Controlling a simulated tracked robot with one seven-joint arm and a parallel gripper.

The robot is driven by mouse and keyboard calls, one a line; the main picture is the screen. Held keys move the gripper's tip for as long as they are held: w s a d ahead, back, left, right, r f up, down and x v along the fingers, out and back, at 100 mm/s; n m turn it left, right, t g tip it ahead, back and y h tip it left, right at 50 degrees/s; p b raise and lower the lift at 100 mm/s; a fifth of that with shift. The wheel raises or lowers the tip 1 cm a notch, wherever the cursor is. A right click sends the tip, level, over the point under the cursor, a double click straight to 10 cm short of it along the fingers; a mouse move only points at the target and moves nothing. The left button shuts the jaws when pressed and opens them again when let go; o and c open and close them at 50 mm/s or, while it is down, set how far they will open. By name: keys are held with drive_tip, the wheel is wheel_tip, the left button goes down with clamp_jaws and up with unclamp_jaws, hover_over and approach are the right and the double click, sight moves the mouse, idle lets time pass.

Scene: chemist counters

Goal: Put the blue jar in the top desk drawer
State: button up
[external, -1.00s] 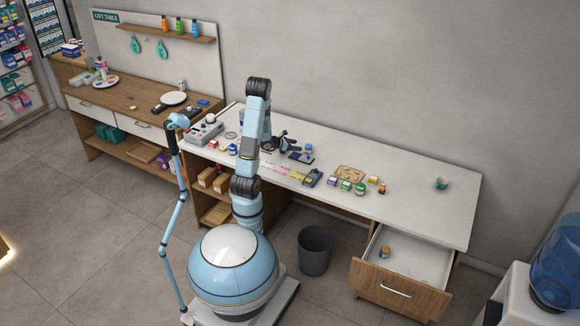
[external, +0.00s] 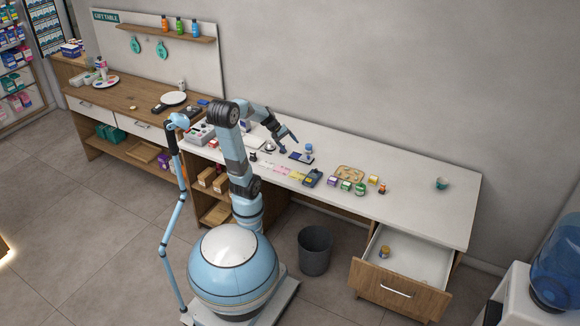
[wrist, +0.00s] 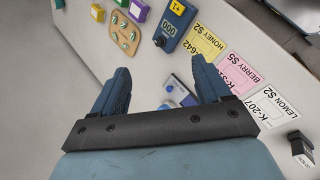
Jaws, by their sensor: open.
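The blue jar (external: 309,148) stands on a small dark-and-white device (external: 301,157) on the long white counter. In the wrist view the jar (wrist: 170,88) shows as a small blue round shape between my fingers, beyond their grasp as far as I can tell. My gripper (external: 289,146) is open and empty, just left of the jar in the external view; its two dark fingers (wrist: 163,70) are spread in the wrist view. The top desk drawer (external: 405,262) at the right end is pulled open. An orange-and-yellow jar (external: 385,252) stands inside it.
Yellow, pink and white label cards (wrist: 232,75) lie beside a blue meter (external: 312,178). Several small boxes and jars and a wooden board (external: 349,174) stand further right. A teal cup (external: 441,184) is near the counter's right end. A bin (external: 315,250) stands on the floor.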

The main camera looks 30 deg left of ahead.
drive_tip(key=s+a+r+m+t+y, duration=0.3)
drive_tip(key=s+a+r+m+y, duration=0.3)
drive_tip(key=s+a+m, duration=0.1)
drive_tip(key=shift+a+r+y, duration=0.4)
drive_tip(key=shift+a, duration=0.2)
drive_tip(key=shift+o, duration=0.2)
drive_tip(key=shift+s+a+r+m+y, duration=0.3)
drive_tip(key=shift+a+r+m, duration=0.05)
drive_tip(key=shift+a+m, duration=0.05)
